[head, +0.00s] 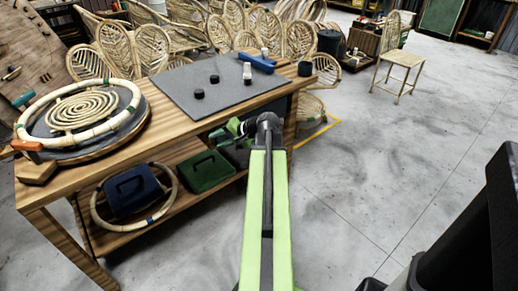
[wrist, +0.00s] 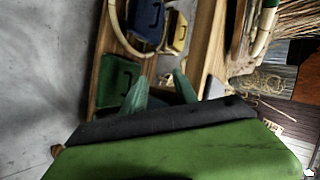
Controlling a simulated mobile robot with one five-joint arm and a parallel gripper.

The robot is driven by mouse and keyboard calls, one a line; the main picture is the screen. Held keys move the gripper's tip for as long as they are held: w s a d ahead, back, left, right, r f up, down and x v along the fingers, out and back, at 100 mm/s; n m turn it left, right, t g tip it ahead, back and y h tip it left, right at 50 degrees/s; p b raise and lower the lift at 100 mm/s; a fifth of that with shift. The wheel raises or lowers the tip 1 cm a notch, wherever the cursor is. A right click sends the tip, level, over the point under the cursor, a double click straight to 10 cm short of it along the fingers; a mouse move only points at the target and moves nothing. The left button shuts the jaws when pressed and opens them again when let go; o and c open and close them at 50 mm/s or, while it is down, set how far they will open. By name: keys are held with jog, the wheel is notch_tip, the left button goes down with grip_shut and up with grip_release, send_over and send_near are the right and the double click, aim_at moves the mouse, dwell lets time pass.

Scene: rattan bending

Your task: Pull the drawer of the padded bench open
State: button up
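The padded bench (head: 180,113) is a wooden workbench with a dark grey mat (head: 215,88) on its top. A dark box-like part (head: 281,105) hangs under the top at the mat end and may be the drawer. My arm hides much of it, and I see no handle clearly. My gripper (head: 219,134), green, is just in front of the bench, below the top's front edge, pointing left. In the wrist view my gripper (wrist: 160,78) has its two dark green fingers apart with nothing seen between them. I cannot tell whether a finger touches the drawer.
On the lower shelf are a green case (head: 205,171), also in the wrist view (wrist: 117,82), and a blue case (head: 132,190) beside a rattan ring. A round rattan coil (head: 83,111) lies on the bench top. Chair backs stand behind. The floor (head: 370,160) at right is clear.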

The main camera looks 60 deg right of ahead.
jog(key=s+d+f+m+t+h+b, duration=0.2)
jog(key=s+d+m+h+b, duration=0.15)
jog(key=s+d, duration=0.65)
jog(key=s+d+f+m+t+h+b, duration=0.1)
jog(key=s+d+m+t+h+b, duration=0.2)
jog(key=s+d, duration=0.6)
jog(key=shift+m+g, duration=0.35)
jog(key=shift+g, duration=0.35)
jog(key=b+x, duration=0.1)
jog(key=x, duration=0.4)
jog(key=b+x, duration=0.2)
jog(key=x, duration=0.4)
jog(key=b+x, duration=0.1)
jog(key=x, duration=0.4)
jog(key=shift+d, duration=0.45)
jog(key=shift+w+d+b, duration=0.1)
jog(key=shift+w+b, duration=0.2)
jog(key=shift+w, duration=0.3)
jog(key=c, duration=0.7)
grip_shut()
